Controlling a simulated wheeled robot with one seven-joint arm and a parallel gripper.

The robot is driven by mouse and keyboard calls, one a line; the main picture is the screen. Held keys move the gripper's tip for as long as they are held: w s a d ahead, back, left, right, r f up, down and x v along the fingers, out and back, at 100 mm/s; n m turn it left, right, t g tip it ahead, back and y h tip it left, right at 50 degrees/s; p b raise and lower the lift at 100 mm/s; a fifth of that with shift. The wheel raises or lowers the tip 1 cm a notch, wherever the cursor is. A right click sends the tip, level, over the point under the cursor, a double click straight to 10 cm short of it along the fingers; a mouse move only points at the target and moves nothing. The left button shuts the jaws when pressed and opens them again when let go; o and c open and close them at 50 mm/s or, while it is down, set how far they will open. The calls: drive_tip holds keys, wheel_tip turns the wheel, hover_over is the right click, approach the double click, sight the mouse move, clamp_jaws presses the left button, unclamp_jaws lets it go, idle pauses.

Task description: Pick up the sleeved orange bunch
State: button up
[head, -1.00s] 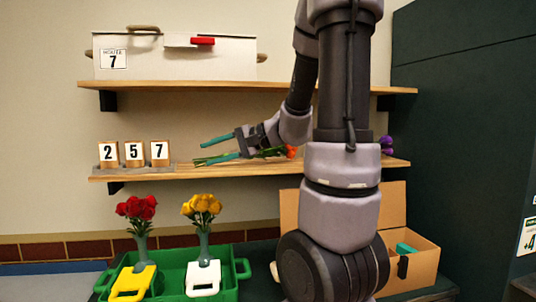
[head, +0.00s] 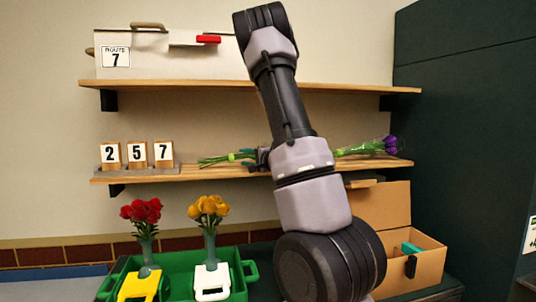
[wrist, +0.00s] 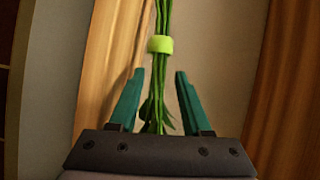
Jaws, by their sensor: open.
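A bunch of green stems (head: 222,159) lies along the lower shelf (head: 215,173), its ends pointing left. Its flower heads are hidden behind my arm in the head view; a sleeve cannot be made out. In the wrist view the stems (wrist: 160,75), with a lime-green band (wrist: 160,44), run between the fingers of my gripper (wrist: 159,74). The teal fingers are apart, one on each side of the stems, with gaps showing. In the head view my gripper (head: 248,155) is mostly hidden by my arm, at shelf height beside the stems.
A purple bunch (head: 388,145) in a clear wrap lies at the shelf's right. Number blocks (head: 137,153) stand at its left. The upper shelf (head: 180,86) holds a white case (head: 170,60). Below are a green tray (head: 248,272) with red and yellow flowers, and an open cardboard box (head: 425,270).

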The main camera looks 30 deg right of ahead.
sight(241, 157)
drive_tip(key=x, duration=0.4)
drive_tip(key=shift+w+a+f, duration=0.2)
drive_tip(key=shift+w+a, duration=0.1)
drive_tip(key=shift+w, duration=0.05)
clamp_jaws()
idle(1.1)
